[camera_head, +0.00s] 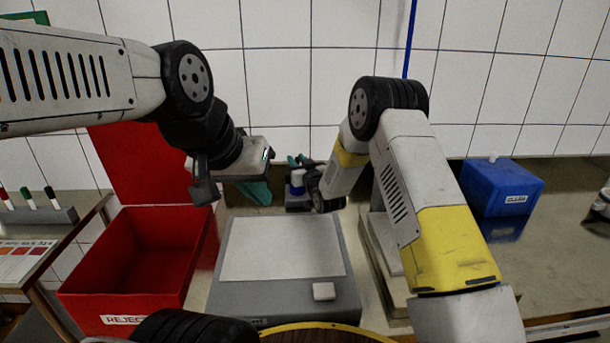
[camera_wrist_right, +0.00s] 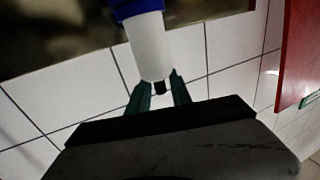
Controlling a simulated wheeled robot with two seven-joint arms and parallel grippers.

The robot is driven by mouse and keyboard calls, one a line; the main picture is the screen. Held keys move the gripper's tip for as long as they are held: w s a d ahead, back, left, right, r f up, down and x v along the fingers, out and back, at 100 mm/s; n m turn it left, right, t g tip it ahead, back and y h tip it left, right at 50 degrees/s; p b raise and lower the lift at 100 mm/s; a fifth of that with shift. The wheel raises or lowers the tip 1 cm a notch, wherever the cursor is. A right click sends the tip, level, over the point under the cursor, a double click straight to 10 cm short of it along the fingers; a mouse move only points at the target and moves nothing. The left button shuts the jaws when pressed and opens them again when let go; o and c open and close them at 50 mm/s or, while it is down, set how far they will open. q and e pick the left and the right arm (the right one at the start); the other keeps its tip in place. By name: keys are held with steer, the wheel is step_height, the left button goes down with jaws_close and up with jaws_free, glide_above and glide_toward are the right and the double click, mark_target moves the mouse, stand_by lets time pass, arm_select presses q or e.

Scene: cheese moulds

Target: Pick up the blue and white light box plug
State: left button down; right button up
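The blue and white plug (camera_head: 297,182) stands upright at the back of the bench, behind the grey light box (camera_head: 229,296). A small dark block shows around its foot. In the right wrist view the plug (camera_wrist_right: 152,47) shows its white end, with a dark tip, towards the fingers. My right gripper (camera_head: 298,160) is at the plug's upper end. Its teal fingers (camera_wrist_right: 161,88) are apart on either side of the dark tip; firm contact cannot be made out. My left gripper (camera_head: 257,192) hangs left of the plug, above the light box's back edge; its finger gap is unclear.
A red reject bin (camera_head: 196,262) with a raised lid stands left of the light box. A blue box (camera_head: 497,183) stands at the back right. A pen rack (camera_head: 40,217) is at the far left. The tiled wall (camera_head: 290,85) is close behind the plug.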

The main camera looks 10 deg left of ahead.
jaws_close()
steer(key=shift+r, duration=0.1)
stand_by(1.1)
